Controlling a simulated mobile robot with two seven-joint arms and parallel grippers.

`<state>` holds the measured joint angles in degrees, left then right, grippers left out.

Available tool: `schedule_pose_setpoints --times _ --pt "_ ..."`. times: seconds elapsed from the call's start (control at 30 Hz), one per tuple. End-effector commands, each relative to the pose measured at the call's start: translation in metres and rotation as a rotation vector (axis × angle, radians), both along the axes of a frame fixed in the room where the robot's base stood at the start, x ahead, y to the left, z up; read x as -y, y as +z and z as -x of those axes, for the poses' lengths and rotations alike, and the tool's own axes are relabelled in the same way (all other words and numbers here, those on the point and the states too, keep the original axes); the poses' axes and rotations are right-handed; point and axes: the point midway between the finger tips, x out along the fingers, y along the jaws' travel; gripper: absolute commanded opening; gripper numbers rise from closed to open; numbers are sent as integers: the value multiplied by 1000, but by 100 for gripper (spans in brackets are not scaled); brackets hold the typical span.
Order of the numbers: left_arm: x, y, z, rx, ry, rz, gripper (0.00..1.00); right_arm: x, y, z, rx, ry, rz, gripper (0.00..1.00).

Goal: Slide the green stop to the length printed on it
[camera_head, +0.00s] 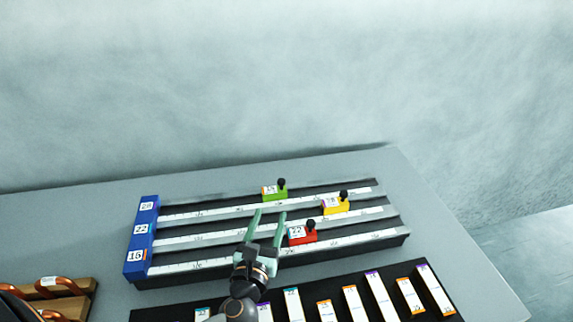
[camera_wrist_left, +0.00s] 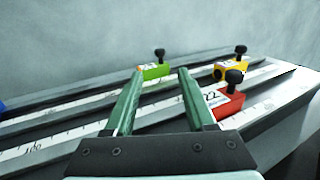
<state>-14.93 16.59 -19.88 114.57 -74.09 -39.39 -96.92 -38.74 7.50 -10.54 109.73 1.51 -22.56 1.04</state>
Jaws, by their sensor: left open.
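The green stop (camera_head: 275,192), with a black knob and a white printed label, sits on the farthest rail of the ruled fixture. It also shows in the left wrist view (camera_wrist_left: 154,72), beyond my fingertips; its label is too small to read surely. My left gripper (camera_head: 271,213) is open and empty, above the rails and on the near side of the green stop, apart from it. In the left wrist view its two green fingers (camera_wrist_left: 160,75) point towards the green stop. My right gripper is not in view.
A yellow stop (camera_head: 336,206) sits on the middle rail and a red stop (camera_head: 302,234), labelled 22, on the nearest, close right of my gripper. A blue end block (camera_head: 141,241) closes the rails' left end. A black tray (camera_head: 433,275) of labelled strips lies in front.

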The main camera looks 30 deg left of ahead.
Motion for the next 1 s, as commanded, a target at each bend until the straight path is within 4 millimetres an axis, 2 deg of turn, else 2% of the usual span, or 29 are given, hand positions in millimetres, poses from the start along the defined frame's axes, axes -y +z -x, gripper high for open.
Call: schedule_pose_setpoints --times 0.27,0.37,0.7,0.83,1.0 --pt "-2 2 -9 4 0 -14 56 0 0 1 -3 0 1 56" --pt "-6 3 -23 5 1 -14 56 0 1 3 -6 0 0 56" --pt "-22 2 -87 4 2 -11 56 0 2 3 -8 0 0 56" --pt "-27 1 -105 3 0 -11 56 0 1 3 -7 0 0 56" --pt "-30 1 -119 3 1 -11 56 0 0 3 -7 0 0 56"
